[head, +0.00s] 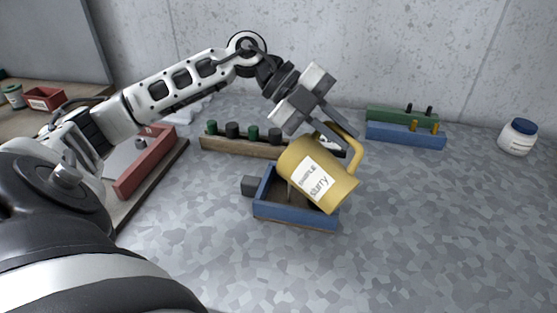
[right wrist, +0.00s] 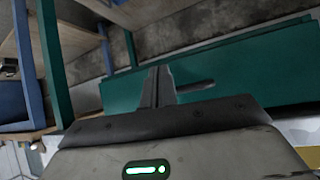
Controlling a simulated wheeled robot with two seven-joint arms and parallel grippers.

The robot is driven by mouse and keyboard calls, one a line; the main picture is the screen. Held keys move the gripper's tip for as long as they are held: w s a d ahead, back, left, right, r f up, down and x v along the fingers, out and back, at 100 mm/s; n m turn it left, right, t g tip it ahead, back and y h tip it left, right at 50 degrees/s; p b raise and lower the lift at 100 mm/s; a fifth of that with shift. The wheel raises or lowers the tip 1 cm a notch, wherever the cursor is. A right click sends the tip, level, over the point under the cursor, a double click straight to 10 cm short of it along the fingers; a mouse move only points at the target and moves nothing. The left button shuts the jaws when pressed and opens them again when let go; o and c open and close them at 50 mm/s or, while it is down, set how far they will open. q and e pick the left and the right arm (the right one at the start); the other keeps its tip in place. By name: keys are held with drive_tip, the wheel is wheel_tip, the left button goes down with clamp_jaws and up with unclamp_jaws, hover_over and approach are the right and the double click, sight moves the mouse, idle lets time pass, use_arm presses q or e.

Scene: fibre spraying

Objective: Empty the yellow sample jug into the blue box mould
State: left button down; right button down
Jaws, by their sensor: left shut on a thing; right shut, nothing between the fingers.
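The yellow sample jug (head: 335,190), with a white slurry label, is tilted to the left over the blue box mould (head: 290,215) in the head view. My left gripper (head: 335,137) is shut on the jug at its handle side and holds it above the mould. A thin greyish line hangs below the jug's left edge, perhaps slurry running out. The mould stands on the grey table, its inside partly hidden by the jug. In the right wrist view my right gripper (right wrist: 158,85) is shut and empty, away from the jug.
A wooden rack (head: 240,146) with dark plugs stands behind the mould. Green and blue blocks (head: 405,135) with pegs stand at the back right. A white jar (head: 518,137) with a blue lid is far right. A red-walled tray (head: 146,165) is left. The right foreground is clear.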

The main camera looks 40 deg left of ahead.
use_arm(q)
drive_tip(key=shift+a+r+h+b, duration=0.35)
drive_tip(key=shift+a+b, duration=0.2)
drive_tip(key=shift+a, duration=0.2)
use_arm(e)
drive_tip(key=shift+f, duration=0.3)
use_arm(q)
drive_tip(key=shift+a, duration=0.1)
drive_tip(key=shift+a+h, duration=0.2)
drive_tip(key=shift+h, duration=0.05)
drive_tip(key=shift+a+r+b, duration=0.15)
drive_tip(key=shift+a+b, duration=0.15)
drive_tip(key=shift+b, duration=0.1)
use_arm(e)
drive_tip(key=shift+w+a, duration=0.15)
use_arm(q)
drive_tip(key=shift+a+r+n+h+b, duration=0.3)
drive_tip(key=shift+a+h+b, duration=0.15)
drive_tip(key=shift+h, duration=0.15)
use_arm(e)
drive_tip(key=shift+f, duration=0.4)
use_arm(q)
drive_tip(key=shift+a+r+h+b, duration=0.1)
drive_tip(key=shift+a+h+b, duration=0.2)
drive_tip(key=shift+a+h, duration=0.1)
use_arm(e)
drive_tip(key=shift+a, duration=0.1)
